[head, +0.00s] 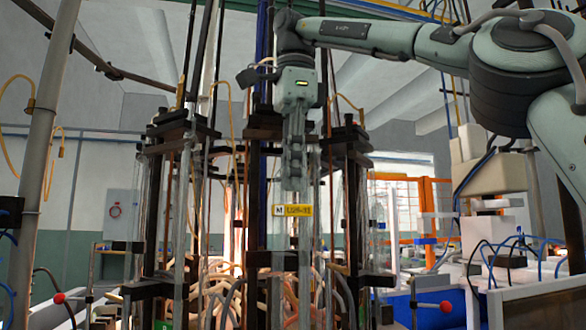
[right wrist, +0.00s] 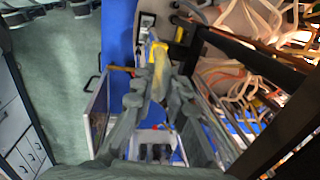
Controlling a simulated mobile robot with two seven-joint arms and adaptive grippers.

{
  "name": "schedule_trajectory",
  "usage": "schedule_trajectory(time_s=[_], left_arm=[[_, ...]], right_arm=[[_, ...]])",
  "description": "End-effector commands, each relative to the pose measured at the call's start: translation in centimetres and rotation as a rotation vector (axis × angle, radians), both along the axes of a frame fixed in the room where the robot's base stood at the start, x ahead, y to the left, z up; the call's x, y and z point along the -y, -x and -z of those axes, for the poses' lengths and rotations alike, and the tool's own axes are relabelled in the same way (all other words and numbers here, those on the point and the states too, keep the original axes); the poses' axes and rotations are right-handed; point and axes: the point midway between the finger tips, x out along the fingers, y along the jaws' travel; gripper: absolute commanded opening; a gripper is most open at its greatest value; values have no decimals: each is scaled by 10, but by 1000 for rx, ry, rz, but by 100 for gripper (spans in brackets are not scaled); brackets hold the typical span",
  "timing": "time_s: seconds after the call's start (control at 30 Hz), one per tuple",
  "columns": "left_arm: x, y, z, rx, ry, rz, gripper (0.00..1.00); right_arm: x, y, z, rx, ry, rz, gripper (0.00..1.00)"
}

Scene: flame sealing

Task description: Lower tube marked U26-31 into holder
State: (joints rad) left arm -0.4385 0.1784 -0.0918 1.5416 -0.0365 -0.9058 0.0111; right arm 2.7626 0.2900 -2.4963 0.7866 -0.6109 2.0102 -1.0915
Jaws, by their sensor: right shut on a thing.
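A clear glass tube (head: 292,235) with a yellow label reading roughly U26-31 (head: 292,210) stands upright in the middle of the head view. My right gripper (head: 293,172) points straight down and is shut on the tube's upper part, above the label. In the right wrist view the fingers (right wrist: 157,92) close around the tube, and the yellow label (right wrist: 158,50) shows beyond them. A dark clamp block (head: 272,259) of the holder sits at the tube's lower part; whether the tube is inside it or in front of it, I cannot tell. My left gripper is not in view.
Dark upright posts (head: 356,210) with clamps and other glass tubes (head: 180,220) stand close on both sides. Pale hoses (head: 220,295) crowd the base. A red-knobbed lever (head: 445,306) stands at the lower right. An orange frame (head: 425,195) is behind.

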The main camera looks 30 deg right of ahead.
Motion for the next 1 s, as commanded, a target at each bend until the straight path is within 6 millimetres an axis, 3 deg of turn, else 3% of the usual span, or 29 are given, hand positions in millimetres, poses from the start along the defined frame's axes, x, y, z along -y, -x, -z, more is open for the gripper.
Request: schedule_trajectory(time_s=[0.57,1.0], left_arm=[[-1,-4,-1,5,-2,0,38],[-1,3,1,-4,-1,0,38]], right_arm=[[0,0,34,2,-2,-3,0],[0,0,33,3,0,-1,0]])
